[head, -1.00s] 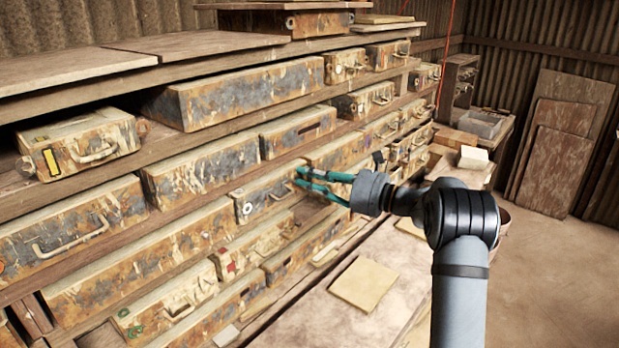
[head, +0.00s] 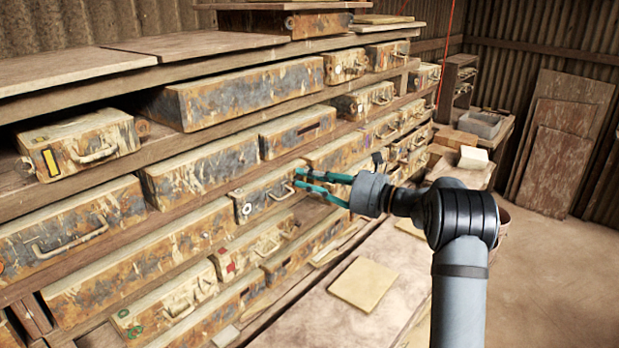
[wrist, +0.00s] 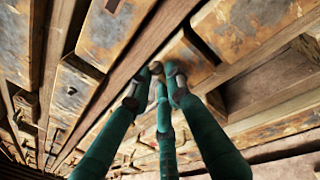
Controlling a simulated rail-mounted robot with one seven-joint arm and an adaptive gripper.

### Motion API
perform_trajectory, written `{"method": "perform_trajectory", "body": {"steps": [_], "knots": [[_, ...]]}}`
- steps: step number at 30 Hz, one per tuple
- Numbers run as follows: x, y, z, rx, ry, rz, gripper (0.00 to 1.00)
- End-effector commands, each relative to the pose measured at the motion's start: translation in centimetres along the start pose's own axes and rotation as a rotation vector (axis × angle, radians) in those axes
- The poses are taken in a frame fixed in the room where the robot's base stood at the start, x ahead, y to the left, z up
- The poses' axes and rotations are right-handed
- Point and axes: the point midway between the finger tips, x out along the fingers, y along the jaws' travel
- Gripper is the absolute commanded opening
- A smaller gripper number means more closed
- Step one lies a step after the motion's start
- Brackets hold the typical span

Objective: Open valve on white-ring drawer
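The white-ring drawer (head: 262,203) is a rusty, cream-and-grey drawer in the middle row of the rack. Its white ring mark (head: 246,209) is at the left of its front, and a handle (head: 281,193) is to the right. My gripper (head: 296,178) has teal fingers, whose tips are at the drawer's upper right, apart from each other in the head view. Contact with the drawer cannot be told. In the wrist view, my gripper (wrist: 164,76) shows three fingers converging near a dark round knob. I cannot make out a valve clearly. Nothing is visibly held.
Similar drawers fill the shelves around my gripper, including a yellow-marked one (head: 80,145) at the left. Wooden shelf edges run close by. A flat tan board (head: 364,284) lies on the bench below. Open floor (head: 556,275) is at the right.

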Motion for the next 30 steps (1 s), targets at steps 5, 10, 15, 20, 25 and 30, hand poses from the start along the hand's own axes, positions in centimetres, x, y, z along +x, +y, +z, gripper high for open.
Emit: {"method": "perform_trajectory", "body": {"steps": [5,10,15,20,25,30], "knots": [[0.1,0.0,0.0,0.001,-0.001,0.001,0.28],[0.0,0.0,0.1,0.000,-0.003,0.000,0.32],[0.0,0.0,0.1,0.000,-0.004,-0.001,0.32],[-1.4,-0.1,0.2,0.001,-0.005,-0.004,0.32],[-4.8,-0.2,0.2,0.002,-0.005,-0.007,0.32],[-8.3,-0.1,0.1,0.001,-0.003,-0.004,0.32]]}}
